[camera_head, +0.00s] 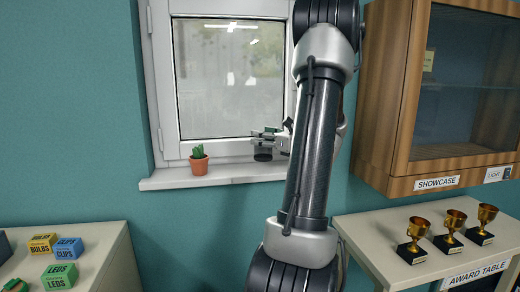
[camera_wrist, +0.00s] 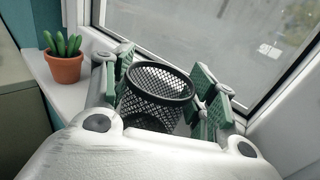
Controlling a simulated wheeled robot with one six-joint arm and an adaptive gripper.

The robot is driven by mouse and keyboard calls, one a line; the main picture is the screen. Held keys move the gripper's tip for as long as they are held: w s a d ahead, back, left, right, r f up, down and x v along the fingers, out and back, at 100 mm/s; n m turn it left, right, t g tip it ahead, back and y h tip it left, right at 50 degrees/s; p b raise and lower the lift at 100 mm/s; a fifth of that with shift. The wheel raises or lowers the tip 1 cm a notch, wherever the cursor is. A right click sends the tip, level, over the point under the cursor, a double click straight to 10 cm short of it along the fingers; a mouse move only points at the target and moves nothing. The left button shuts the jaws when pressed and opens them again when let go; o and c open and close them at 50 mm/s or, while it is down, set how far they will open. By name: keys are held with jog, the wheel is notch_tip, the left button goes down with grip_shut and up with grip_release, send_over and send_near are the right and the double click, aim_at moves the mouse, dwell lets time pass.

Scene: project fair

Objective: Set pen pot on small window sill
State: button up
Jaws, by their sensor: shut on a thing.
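The pen pot (camera_wrist: 155,95), a black mesh cup, stands roughly upright between the green-padded fingers of my gripper (camera_wrist: 165,88) in the wrist view. My gripper is shut on it. In the head view the pot shows as a small dark shape (camera_head: 263,155) at my gripper (camera_head: 268,138), partly hidden by the fingers, in front of the window's lower frame. The white window sill (camera_head: 222,177) runs just below it; it also shows in the wrist view (camera_wrist: 72,98). Whether the pot's base touches the sill cannot be told.
A cactus in a terracotta pot (camera_head: 199,163) stands on the sill to the left. The wooden showcase (camera_head: 388,100) hangs at right, above the award table (camera_head: 375,240) with trophies. Labelled boxes (camera_head: 60,275) sit on a counter at lower left. The sill between cactus and gripper is clear.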

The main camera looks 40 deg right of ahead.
jog(key=shift+f, duration=1.75)
jog(key=shift+f, duration=0.1)
jog(key=o, duration=1.1)
jog(key=shift+o, duration=0.2)
